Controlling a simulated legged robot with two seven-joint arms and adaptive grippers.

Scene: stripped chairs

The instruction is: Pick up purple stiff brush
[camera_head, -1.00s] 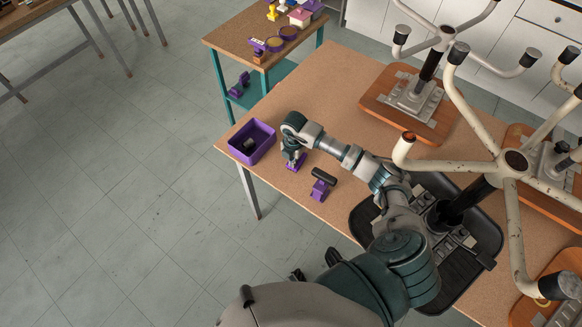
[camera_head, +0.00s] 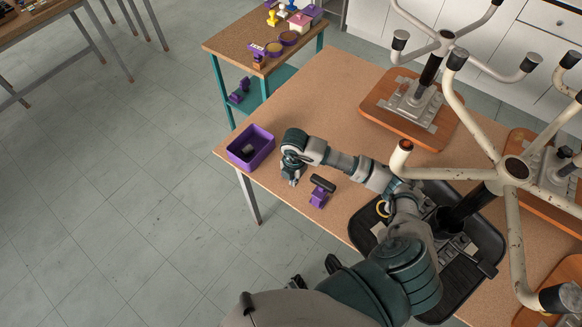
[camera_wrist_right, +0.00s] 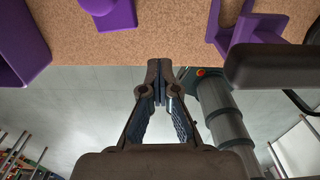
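A purple tool with a black bar-shaped handle (camera_head: 319,197) lies on the table near its front edge. In the right wrist view its purple part (camera_wrist_right: 232,22) and black bar (camera_wrist_right: 275,66) are at upper right. A second purple piece (camera_wrist_right: 108,12) is at the top of the right wrist view; in the head view my arm seems to hide it. I cannot tell which is the stiff brush. My right gripper (camera_head: 291,178) points down, left of the black-handled tool and apart from it. In the right wrist view its fingertips (camera_wrist_right: 160,75) meet, with nothing visible between them. My left gripper is not in view.
A purple bin (camera_head: 262,160) with a dark item stands at the table's left corner. A black tray (camera_head: 484,222) and chair bases with upturned pale legs (camera_head: 512,215) crowd the right. A side table (camera_head: 228,43) holds more purple tools. The table's middle (camera_head: 325,105) is clear.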

